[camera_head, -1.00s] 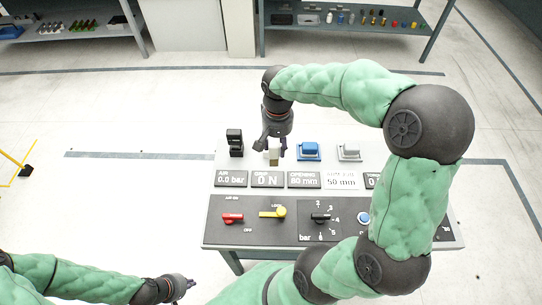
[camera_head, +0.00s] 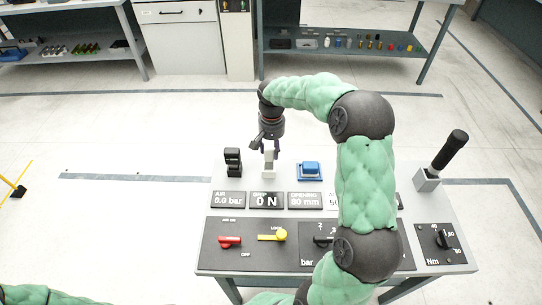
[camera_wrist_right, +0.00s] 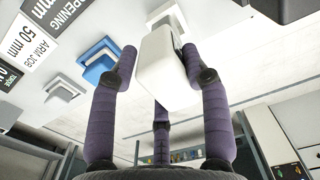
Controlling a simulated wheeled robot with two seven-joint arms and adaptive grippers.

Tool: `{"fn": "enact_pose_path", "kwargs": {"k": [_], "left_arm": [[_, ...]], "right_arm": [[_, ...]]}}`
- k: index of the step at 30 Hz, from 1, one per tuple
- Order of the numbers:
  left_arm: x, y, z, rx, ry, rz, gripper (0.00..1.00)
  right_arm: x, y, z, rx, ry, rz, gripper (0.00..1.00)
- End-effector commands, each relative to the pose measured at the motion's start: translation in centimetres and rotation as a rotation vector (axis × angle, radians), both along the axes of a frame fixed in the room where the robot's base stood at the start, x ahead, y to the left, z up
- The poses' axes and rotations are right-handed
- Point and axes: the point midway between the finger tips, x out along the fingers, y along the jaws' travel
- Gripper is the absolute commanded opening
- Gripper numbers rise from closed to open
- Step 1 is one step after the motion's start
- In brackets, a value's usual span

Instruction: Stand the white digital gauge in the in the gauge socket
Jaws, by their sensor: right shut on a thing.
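The white digital gauge (camera_wrist_right: 165,68) is a pale block between the purple fingers of my right gripper (camera_wrist_right: 160,80) in the right wrist view. In the head view my right gripper (camera_head: 269,146) is shut on the gauge (camera_head: 268,160), which is upright over the back of the bench, between a black device and a blue one. A pale base shows right under the gauge; I cannot tell whether they touch or whether it is the gauge socket. My left gripper is out of view; only a bit of its green sleeve shows at bottom left.
The black device (camera_head: 233,163) stands left of the gauge, the blue device (camera_head: 310,170) right. A grey holder (camera_wrist_right: 62,92) shows in the wrist view. Label plates (camera_head: 266,200) and a switch panel (camera_head: 252,243) lie in front. A black-handled tool (camera_head: 448,152) stands at the right.

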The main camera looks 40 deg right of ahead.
Motion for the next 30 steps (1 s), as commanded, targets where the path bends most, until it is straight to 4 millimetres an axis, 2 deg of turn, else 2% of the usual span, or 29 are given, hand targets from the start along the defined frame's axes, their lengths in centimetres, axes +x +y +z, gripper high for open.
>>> {"fn": "enact_pose_path", "kwargs": {"k": [5,13,25,26,28,30], "left_arm": [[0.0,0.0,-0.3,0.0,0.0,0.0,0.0],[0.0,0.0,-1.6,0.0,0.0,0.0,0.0],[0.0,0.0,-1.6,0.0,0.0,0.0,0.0],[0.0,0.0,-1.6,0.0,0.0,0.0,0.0],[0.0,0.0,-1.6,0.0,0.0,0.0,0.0],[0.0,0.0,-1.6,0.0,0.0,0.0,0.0]], "right_arm": [[0.6,-0.3,-0.8,-0.001,-0.001,-0.001,0.09],[0.9,-0.5,-4.1,0.0,0.0,-0.001,0.09],[0.9,-0.5,-4.5,0.0,-0.001,0.0,0.09],[0.9,-0.5,-4.6,0.0,-0.001,0.0,0.5],[0.9,-0.5,-4.5,0.0,-0.001,0.0,0.7],[0.9,-0.5,-4.5,0.0,-0.001,0.0,0.71]]}}
